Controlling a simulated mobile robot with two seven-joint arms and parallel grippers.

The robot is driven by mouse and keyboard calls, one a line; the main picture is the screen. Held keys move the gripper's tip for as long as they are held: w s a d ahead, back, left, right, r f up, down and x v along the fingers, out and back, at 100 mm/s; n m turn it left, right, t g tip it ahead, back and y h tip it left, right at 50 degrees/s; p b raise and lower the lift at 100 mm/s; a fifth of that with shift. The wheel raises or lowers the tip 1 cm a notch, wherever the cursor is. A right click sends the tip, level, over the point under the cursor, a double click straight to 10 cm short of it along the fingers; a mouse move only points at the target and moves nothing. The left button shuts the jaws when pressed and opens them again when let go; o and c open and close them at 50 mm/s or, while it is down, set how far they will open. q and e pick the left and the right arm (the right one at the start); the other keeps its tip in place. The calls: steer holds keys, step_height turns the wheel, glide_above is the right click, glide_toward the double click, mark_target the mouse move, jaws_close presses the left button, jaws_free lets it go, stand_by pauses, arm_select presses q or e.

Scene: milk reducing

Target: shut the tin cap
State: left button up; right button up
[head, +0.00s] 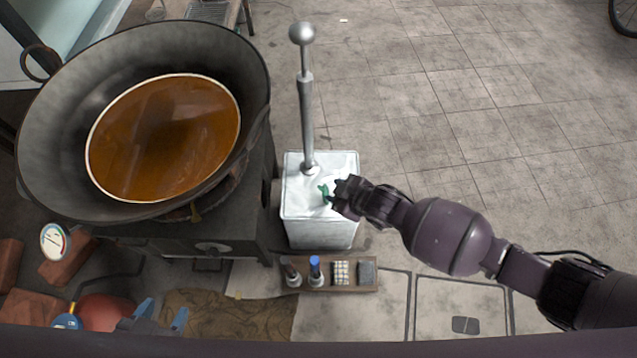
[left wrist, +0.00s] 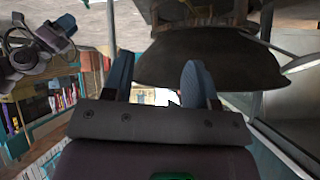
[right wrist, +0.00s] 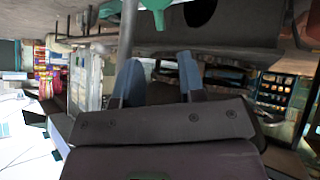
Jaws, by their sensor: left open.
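The white square tin (head: 318,228) stands on the floor in the middle of the head view. Its small green cap (head: 324,191) sits on the top face; a green piece also shows at the top of the right wrist view (right wrist: 157,12). The cap seems to stand up, but its hinge is too small to make out. My right gripper (head: 340,194) is right beside the cap, over the tin's top; its fingers look apart in the right wrist view (right wrist: 158,78). My left gripper (head: 152,318) is open and empty at the bottom left, far from the tin.
A metal pump rod (head: 306,110) rises from the tin's top, close to my right gripper. A large wok (head: 240,80) of brown liquid sits on a stove left of the tin. A small rack (head: 330,288) stands in front.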

mark_target(321, 188)
steer(key=b+x, duration=0.1)
steer(key=x, duration=0.1)
steer(key=b+x, duration=0.1)
steer(key=x, duration=0.2)
steer(key=b+x, duration=0.1)
steer(key=x, duration=0.2)
steer(key=shift+s+f, duration=0.2)
steer(key=shift+f, duration=0.1)
steer(key=shift+w+a+f, duration=0.1)
steer(key=shift+w+a, duration=0.15)
steer(key=shift+w, duration=0.1)
jaws_close()
